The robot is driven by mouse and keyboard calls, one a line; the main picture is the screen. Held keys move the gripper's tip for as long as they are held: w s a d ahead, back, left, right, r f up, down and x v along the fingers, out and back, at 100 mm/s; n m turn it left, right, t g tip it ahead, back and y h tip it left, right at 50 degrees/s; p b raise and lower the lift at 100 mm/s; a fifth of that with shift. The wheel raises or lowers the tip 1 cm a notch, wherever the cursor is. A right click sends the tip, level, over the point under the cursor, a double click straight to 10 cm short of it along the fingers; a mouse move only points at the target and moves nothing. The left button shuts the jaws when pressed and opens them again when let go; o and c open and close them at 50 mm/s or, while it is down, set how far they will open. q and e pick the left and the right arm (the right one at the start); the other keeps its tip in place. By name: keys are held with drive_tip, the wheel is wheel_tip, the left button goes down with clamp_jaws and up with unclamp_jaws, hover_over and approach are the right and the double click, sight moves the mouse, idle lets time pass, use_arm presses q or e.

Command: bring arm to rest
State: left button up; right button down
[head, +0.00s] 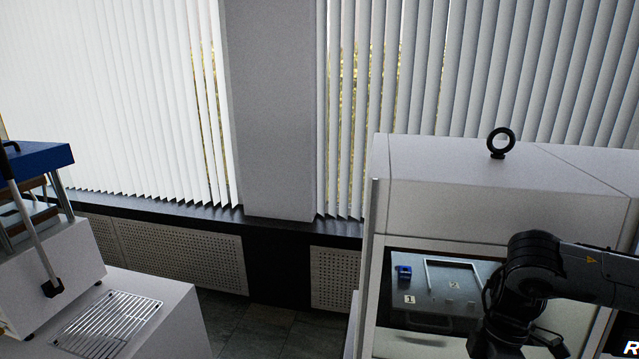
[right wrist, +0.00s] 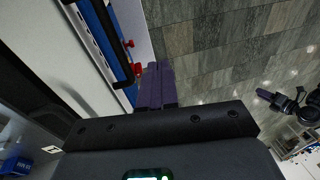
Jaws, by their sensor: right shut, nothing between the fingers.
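My right arm (head: 535,265) comes in from the right in the head view, in front of the large white cabinet (head: 480,220). Its gripper cannot be made out there. In the right wrist view my right gripper (right wrist: 157,82) has its two dark fingers together, with nothing between them. The fingers are close in the picture to a blue-and-white machine front (right wrist: 125,35) with red knobs (right wrist: 131,44); I cannot tell the gap.
Inside the cabinet a small blue object (head: 404,272) stands by label 1 and a pale frame (head: 453,272) lies around label 2. A blue-topped press (head: 40,160) stands at left, near a metal grille (head: 110,325). Grey tiled floor (right wrist: 205,40) shows open.

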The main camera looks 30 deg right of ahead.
drive_tip(key=s+a+f+y, duration=0.2)
drive_tip(key=a+f+y, duration=0.1)
drive_tip(key=a+f, duration=0.5)
drive_tip(key=s+a+f+y, duration=0.3)
drive_tip(key=a+f+y, duration=0.1)
drive_tip(key=a+f, duration=0.45)
drive_tip(key=w+a+f+m+t, duration=0.1)
drive_tip(key=w+a+m+t, duration=0.2)
drive_tip(key=a+t, duration=0.35)
drive_tip(key=w+a+f+m+t, duration=0.15)
drive_tip(key=a+t, duration=0.25)
drive_tip(key=a, duration=0.5)
drive_tip(key=s+d+f+m+g+h, duration=0.3)
drive_tip(key=s+d+g+h, duration=0.3)
drive_tip(key=d+h, duration=0.3)
wheel_tip(320, 180, up, 18)
drive_tip(key=p, duration=1.7)
drive_tip(key=shift+w, duration=0.15)
